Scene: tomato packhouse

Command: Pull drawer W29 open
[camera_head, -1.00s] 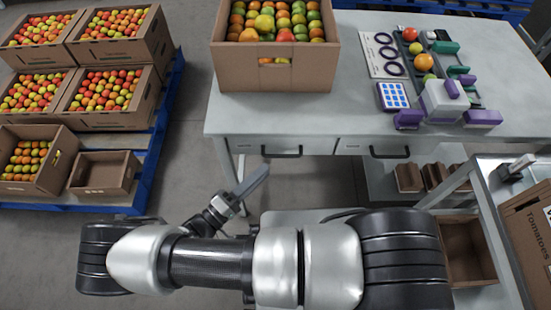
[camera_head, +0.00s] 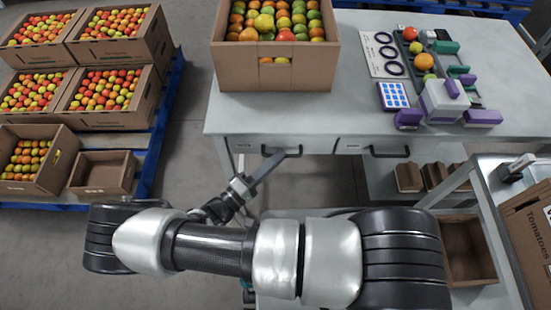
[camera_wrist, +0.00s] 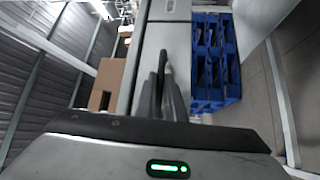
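Two drawers sit under the front edge of the worktable. The left drawer (camera_head: 322,145) has a dark bar handle (camera_head: 268,153), and the right drawer (camera_head: 365,144) has a similar handle (camera_head: 389,153). Both look closed. Their labels are too small to read, so I cannot tell which is W29. My gripper (camera_head: 278,160) points up and right, with its fingertips at or just in front of the left handle; contact is unclear. In the wrist view my gripper's fingers (camera_wrist: 163,82) lie close together against the pale table front, with any gap or handle between them unclear.
A cardboard box of tomatoes (camera_head: 275,77) stands on the worktable (camera_head: 350,115), left of a sorting set-up. Tomato boxes stand on a blue pallet (camera_head: 160,130) at left. A metal stand (camera_head: 480,190) is at right. Floor shows below the drawers.

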